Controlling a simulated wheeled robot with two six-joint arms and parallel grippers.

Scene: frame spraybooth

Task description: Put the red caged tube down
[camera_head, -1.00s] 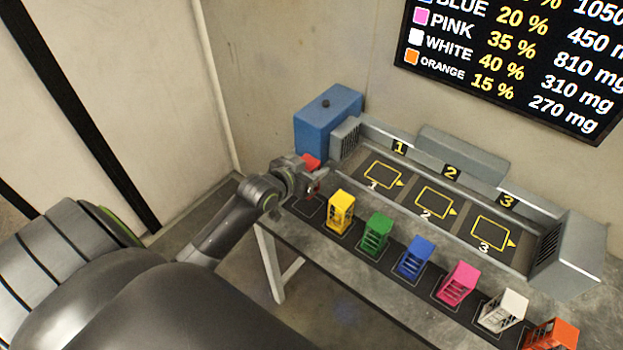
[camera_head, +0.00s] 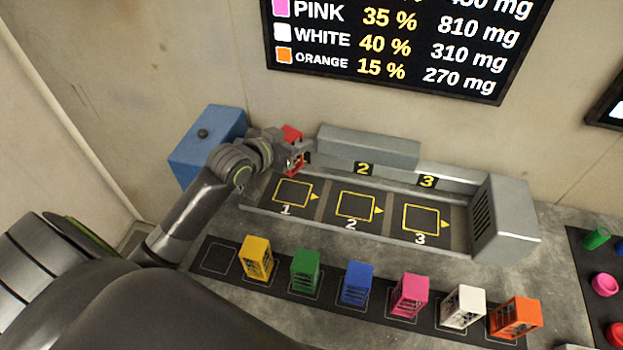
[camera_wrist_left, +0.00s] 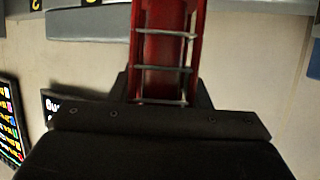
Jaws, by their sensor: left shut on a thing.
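My left gripper (camera_head: 288,158) is shut on the red caged tube (camera_head: 292,135), near the back left of the spraybooth tray, above and behind the square marked 1 (camera_head: 293,193). The tube also shows in the left wrist view (camera_wrist_left: 165,50), a red frame with thin metal bars across it. The jaws hide part of the tube in the head view. The squares marked 2 (camera_head: 356,206) and 3 (camera_head: 421,217) are empty. My right gripper is in neither view.
A black strip (camera_head: 217,258) along the front holds yellow, green, blue, pink, white and orange caged tubes; its leftmost outlined place is empty. A blue box (camera_head: 207,140) stands at the left end of the booth. A grey housing (camera_head: 505,215) closes the right end.

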